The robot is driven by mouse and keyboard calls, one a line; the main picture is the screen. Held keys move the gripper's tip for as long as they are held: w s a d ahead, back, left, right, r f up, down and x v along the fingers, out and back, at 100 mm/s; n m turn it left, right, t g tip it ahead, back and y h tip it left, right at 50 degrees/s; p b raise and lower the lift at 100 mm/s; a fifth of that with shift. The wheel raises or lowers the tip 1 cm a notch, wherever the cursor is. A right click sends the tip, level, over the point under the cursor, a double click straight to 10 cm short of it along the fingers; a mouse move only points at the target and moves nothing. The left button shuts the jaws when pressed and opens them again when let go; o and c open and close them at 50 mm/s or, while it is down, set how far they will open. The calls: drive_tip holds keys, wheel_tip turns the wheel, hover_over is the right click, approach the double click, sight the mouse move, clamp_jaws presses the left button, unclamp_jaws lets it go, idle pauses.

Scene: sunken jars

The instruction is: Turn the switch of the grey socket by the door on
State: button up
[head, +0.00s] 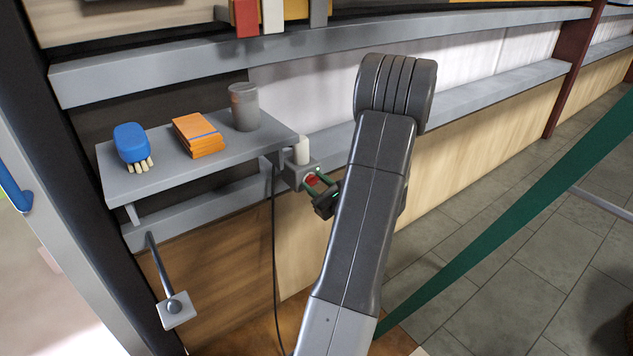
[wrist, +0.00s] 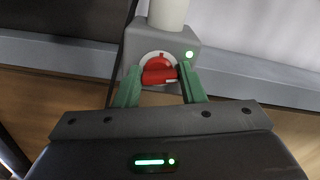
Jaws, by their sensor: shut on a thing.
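The grey socket (head: 297,172) is on the wall beside the shelf's right end. It also shows in the wrist view (wrist: 185,45), with a white plug (wrist: 167,14) in its top and a lit green lamp (wrist: 189,54) on its face. Its red rotary switch (wrist: 159,70) sits on a white dial, with the red handle lying roughly crosswise. My gripper (wrist: 158,78) has its green fingers shut on the red switch, one on each side. In the head view my gripper (head: 315,186) is at the socket's front, and my arm hides the wall to the right.
A grey shelf (head: 220,165) holds a blue brush (head: 131,142), orange cloths (head: 198,134) and a grey jar (head: 244,106), left of the socket. A dark cable (head: 274,240) hangs below it. A door handle (head: 160,270) is at lower left. A green band (head: 530,195) crosses the right side.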

drive_tip(key=shift+m+p, duration=0.55)
drive_tip(key=shift+m, duration=1.05)
drive_tip(key=o, duration=1)
drive_tip(key=p+v, duration=0.1)
drive_tip(key=v, duration=1.3)
drive_tip(key=shift+w+a, duration=0.1)
drive_tip(key=shift+w, duration=0.05)
